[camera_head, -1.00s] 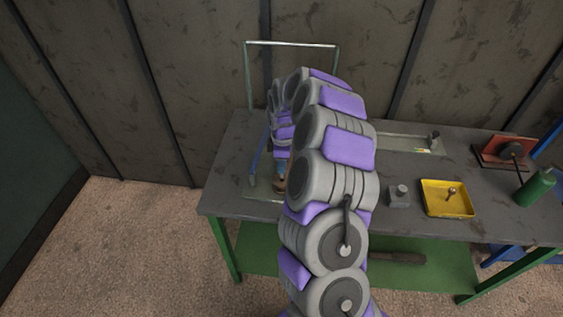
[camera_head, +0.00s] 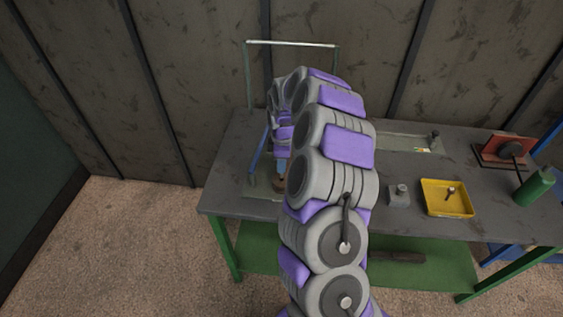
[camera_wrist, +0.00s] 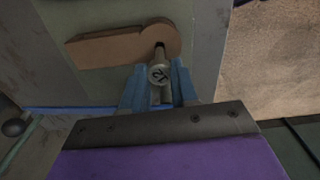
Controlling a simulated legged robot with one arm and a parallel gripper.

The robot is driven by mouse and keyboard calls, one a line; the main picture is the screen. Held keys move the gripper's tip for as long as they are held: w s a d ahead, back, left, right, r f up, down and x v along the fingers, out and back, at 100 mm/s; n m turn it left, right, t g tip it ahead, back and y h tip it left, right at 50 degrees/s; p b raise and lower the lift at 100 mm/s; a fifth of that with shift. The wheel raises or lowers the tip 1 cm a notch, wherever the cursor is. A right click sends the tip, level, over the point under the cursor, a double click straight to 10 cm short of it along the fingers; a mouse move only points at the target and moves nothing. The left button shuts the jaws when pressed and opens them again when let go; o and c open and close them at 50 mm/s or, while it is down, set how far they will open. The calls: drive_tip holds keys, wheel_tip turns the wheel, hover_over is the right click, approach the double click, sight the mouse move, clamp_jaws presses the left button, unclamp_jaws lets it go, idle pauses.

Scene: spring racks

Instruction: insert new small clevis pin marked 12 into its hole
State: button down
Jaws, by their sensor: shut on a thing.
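In the wrist view, my gripper (camera_wrist: 160,88) has its two blue fingers shut on a small grey clevis pin (camera_wrist: 159,73). The pin's round head faces the camera and bears a dark mark that looks like 12, seen turned. A brown lever-like part (camera_wrist: 105,49) with a rounded end lies just beyond the pin. The dark hole at its rounded end shows right at the pin's far end; I cannot tell whether the pin's tip is inside it. In the head view, my arm hides most of the gripper, the pin and the brown part.
A yellow tray (camera_head: 429,186) holding a small upright piece, a grey block (camera_head: 398,200), a green bottle (camera_head: 535,187) and a red-brown block (camera_head: 496,150) stand on the right of the dark table (camera_head: 230,196). A metal frame (camera_head: 290,43) rises at the back left. The table's front edge is close.

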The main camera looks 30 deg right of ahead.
sight(282, 177)
drive_tip(key=shift+f, duration=2.6)
drive_tip(key=c, duration=0.8)
unclamp_jaws()
drive_tip(key=r+p, duration=0.2)
drive_tip(key=r, duration=1.5)
drive_tip(key=shift+d+r, duration=0.15)
drive_tip(key=shift+d, duration=0.05)
